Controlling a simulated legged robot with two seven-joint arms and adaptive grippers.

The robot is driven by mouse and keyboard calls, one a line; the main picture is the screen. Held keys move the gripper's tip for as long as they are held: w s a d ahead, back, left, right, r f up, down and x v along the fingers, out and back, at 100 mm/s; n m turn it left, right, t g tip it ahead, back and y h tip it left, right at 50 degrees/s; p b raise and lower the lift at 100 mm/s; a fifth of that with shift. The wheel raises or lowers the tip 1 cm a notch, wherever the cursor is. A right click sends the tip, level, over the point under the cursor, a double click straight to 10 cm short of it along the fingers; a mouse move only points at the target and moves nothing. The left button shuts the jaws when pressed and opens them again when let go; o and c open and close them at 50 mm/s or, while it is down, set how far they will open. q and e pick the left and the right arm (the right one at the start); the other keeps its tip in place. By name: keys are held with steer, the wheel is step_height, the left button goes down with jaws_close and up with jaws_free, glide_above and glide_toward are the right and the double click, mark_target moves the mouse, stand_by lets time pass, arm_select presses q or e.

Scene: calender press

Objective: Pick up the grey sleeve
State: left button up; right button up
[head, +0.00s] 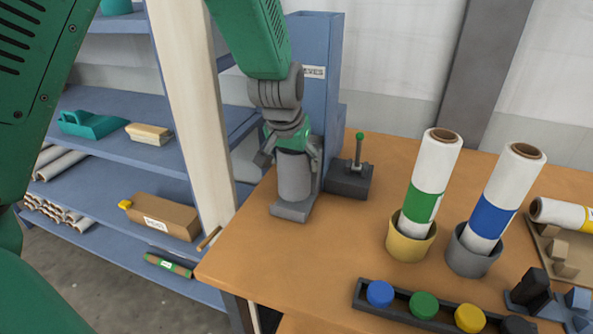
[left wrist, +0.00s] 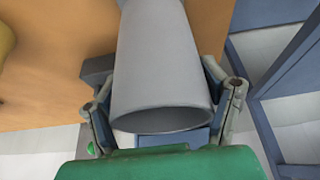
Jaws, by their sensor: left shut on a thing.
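The grey sleeve (head: 294,178) is a plain upright cylinder at the left part of the table, over a small grey block-like base (head: 293,209). I cannot tell whether it touches that base. My left gripper (head: 290,160) comes down from above and is shut on the sleeve, with one finger on each side. In the left wrist view the sleeve (left wrist: 163,55) fills the space between the fingers (left wrist: 165,105), and its open rim faces the camera. My right gripper is not in view.
A blue column (head: 318,80) stands close behind the sleeve. A dark box with a green-tipped lever (head: 349,178) is just right of it. White rolls stand in a yellow cup (head: 408,245) and a grey cup (head: 470,257). A button strip (head: 395,312) lies in front. The table between is clear.

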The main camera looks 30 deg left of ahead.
arm_select(q)
step_height(320, 180, up, 14)
steer(key=shift+r+p, duration=0.25)
steer(key=shift+p, duration=0.45)
steer(key=shift+c, duration=0.2)
